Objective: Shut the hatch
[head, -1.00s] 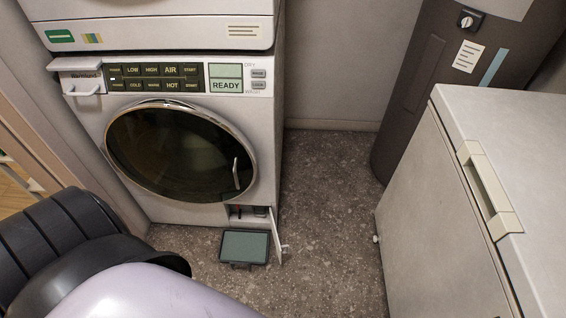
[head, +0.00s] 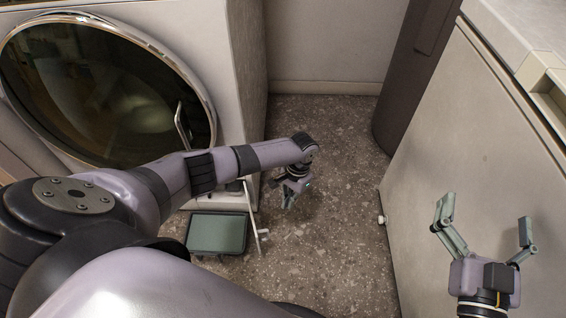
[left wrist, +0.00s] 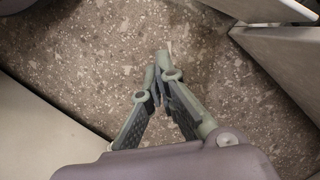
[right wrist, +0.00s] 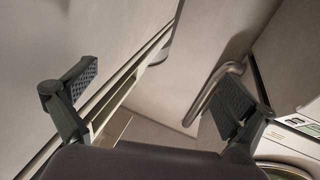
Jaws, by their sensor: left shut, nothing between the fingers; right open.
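The small white hatch (head: 252,215) at the lower right of the washer front stands open, seen nearly edge-on in the head view. My left gripper (head: 290,203) is shut and empty, to the right of the hatch above the floor, with a visible gap between them in the picture. In the left wrist view its fingers (left wrist: 163,65) meet over the speckled floor. A pale panel (left wrist: 285,60) shows at upper right there; I cannot tell if it is the hatch. My forearm hides part of the hatch opening. My right gripper (head: 485,218) is open and empty at the right.
The washer (head: 245,80) with its round door stands at left. A dark-green tray-like object (head: 217,233) lies on the floor just left of the hatch. A pale chest cabinet (head: 470,130) borders the right side. Speckled floor (head: 340,200) is clear between them.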

